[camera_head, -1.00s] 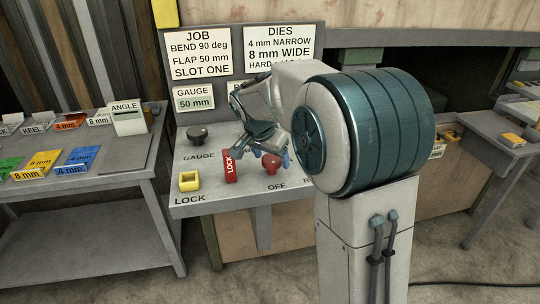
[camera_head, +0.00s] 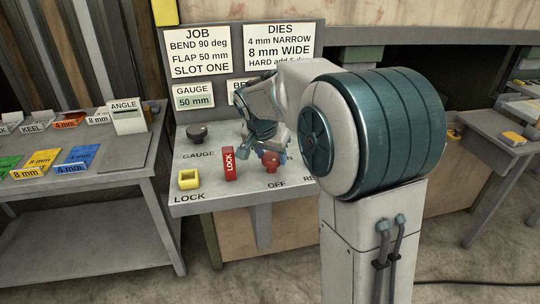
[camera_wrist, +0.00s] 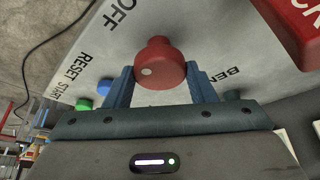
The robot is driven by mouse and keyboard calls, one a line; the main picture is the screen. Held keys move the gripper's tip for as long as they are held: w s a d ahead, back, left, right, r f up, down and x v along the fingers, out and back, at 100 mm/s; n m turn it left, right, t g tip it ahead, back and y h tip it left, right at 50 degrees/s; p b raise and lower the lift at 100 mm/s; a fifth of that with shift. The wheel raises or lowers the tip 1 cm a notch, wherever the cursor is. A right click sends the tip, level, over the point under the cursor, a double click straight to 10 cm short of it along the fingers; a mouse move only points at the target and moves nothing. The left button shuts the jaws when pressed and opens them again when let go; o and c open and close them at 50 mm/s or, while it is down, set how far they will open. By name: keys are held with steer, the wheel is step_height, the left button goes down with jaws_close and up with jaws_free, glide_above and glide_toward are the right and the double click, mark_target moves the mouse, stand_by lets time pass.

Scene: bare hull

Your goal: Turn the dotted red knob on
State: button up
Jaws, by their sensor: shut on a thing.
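The red knob (camera_head: 270,160) stands on the sloped grey panel, above the word OFF. In the wrist view the knob (camera_wrist: 158,66) has one white dot on its left side. My gripper (camera_wrist: 160,84) has its blue fingers on either side of the knob, shut on it. In the head view my gripper (camera_head: 271,150) reaches down onto the knob from above and behind, and the arm hides part of the panel's right side, including the end of a label.
A yellow square holder (camera_head: 189,180) and a dark GAUGE knob (camera_head: 197,134) are farther left. In the wrist view, blue (camera_wrist: 104,87) and green (camera_wrist: 83,104) buttons sit near START and RESET.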

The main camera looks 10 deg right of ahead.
steer(key=n+y, duration=0.1)
steer(key=n, duration=0.2)
steer(key=shift+d+t+b, duration=0.1)
steer(key=shift+t+b, duration=0.2)
steer(key=shift+t, duration=0.1)
steer(key=n+y, duration=0.2)
steer(key=n, duration=0.3)
steer(key=shift+d, duration=0.15)
steer(key=n, duration=0.2)
steer(key=n+y+b, duration=0.1)
steer(key=n, duration=0.1)
steer(key=shift+d+f+y, duration=0.1)
steer(key=shift+y, duration=0.2)
steer(key=shift+n+g+y+b, duration=0.4)
steer(key=shift+n+y+b, duration=0.35)
steer(key=shift+n, duration=1.45)
steer(key=o, duration=1)
steer(key=shift+r, duration=0.2)
steer(key=v, duration=1.3)
steer(key=shift+d+r, duration=0.15)
steer(key=shift+r, duration=0.2)
